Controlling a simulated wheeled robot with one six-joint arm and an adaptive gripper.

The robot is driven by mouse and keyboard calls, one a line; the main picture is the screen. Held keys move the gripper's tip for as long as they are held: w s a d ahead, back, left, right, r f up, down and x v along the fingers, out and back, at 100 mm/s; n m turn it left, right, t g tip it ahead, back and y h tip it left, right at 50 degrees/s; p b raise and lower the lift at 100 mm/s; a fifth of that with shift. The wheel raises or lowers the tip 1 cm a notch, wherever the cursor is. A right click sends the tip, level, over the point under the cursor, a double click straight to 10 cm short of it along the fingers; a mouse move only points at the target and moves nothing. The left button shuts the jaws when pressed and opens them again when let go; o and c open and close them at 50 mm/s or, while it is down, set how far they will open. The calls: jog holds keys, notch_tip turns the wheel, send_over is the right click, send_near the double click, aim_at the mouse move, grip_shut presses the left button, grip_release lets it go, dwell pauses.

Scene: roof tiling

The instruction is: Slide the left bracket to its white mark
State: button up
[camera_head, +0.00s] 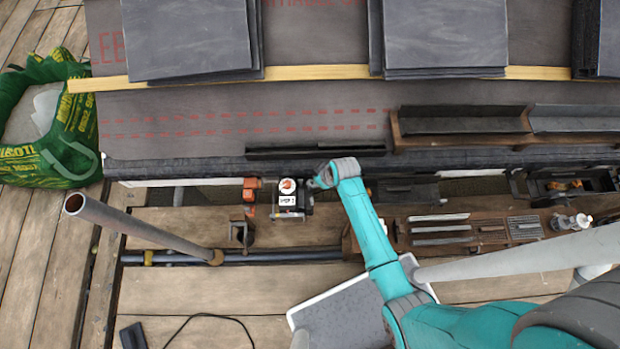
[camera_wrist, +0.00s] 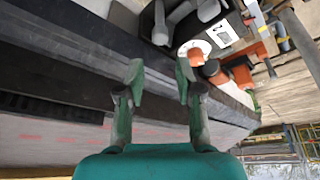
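My gripper (camera_head: 320,182) is at the eave, just right of a dark device with a white label (camera_head: 290,198). In the wrist view my gripper (camera_wrist: 158,82) has its two fingers apart with nothing between them, in front of the dark eave edge. An orange bracket-like piece (camera_head: 249,190) sits at the eave left of the device; it also shows in the wrist view (camera_wrist: 241,74), beyond and right of the fingers. I cannot tell for certain that it is the left bracket. Pale fascia (camera_head: 140,183) shows along the eave; no separate white mark is clearly distinguishable.
Slate stacks (camera_head: 190,40) lie on the roof above a yellow batten (camera_head: 320,73). A wooden tool tray (camera_head: 470,232) lies right of my arm. A grey pipe (camera_head: 140,228) leans at the left, near a green bag (camera_head: 50,120). Planks below the eave are partly free.

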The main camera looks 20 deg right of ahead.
jog(key=x, duration=0.9)
jog(key=shift+c, duration=0.3)
grip_shut()
